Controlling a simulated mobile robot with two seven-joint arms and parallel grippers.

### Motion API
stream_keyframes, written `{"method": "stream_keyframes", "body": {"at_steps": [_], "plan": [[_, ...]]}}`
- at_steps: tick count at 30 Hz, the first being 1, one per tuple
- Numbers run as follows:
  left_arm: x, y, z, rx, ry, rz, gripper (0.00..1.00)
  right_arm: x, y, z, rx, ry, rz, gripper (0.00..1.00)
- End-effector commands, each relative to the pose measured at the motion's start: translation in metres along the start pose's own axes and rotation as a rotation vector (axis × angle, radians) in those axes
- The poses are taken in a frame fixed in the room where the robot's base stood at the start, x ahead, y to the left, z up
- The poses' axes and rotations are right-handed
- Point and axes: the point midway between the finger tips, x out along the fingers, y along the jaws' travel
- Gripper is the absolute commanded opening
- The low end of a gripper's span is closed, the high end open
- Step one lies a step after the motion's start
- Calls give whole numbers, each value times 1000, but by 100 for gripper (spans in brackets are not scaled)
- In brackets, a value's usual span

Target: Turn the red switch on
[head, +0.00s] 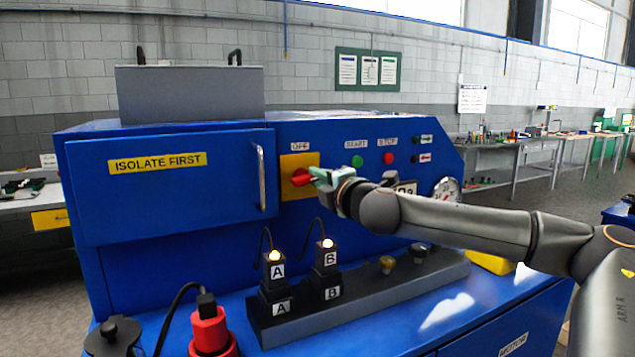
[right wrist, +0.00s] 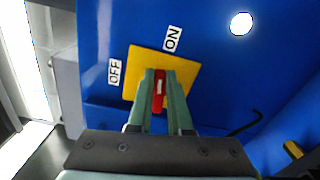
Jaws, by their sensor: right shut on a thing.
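The red switch (head: 301,177) sits on a yellow plate (head: 290,191) on the blue machine's front, under an OFF label (head: 300,146). My right gripper (head: 317,178) reaches it from the right and is shut on its handle. In the right wrist view, the switch handle (right wrist: 158,92) is between the two fingers of my right gripper (right wrist: 160,85). There the OFF label (right wrist: 115,72) is left of the plate and the ON label (right wrist: 173,38) is above it. The handle lies nearly upright there; I cannot tell its exact setting. My left gripper is not in view.
A green START button (head: 357,161) and a red STOP button (head: 389,158) are right of the switch. A door with a handle (head: 261,178) is to its left. Below stand plugs A (head: 277,270) and B (head: 327,258) and a red plug (head: 209,330).

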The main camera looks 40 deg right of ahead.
Motion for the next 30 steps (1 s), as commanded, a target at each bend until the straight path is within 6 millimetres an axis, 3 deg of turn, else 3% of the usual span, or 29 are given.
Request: {"method": "stream_keyframes", "body": {"at_steps": [10, 28, 29, 30], "plan": [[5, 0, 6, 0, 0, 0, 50, 0, -5, -1, 158, 1, -1, 0], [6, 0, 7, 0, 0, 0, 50, 0, -5, -1, 193, 1, -2, 0], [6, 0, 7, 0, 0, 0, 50, 0, -5, -1, 192, 1, -2, 21], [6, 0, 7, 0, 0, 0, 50, 0, -5, -1, 192, 1, -2, 25]]}}
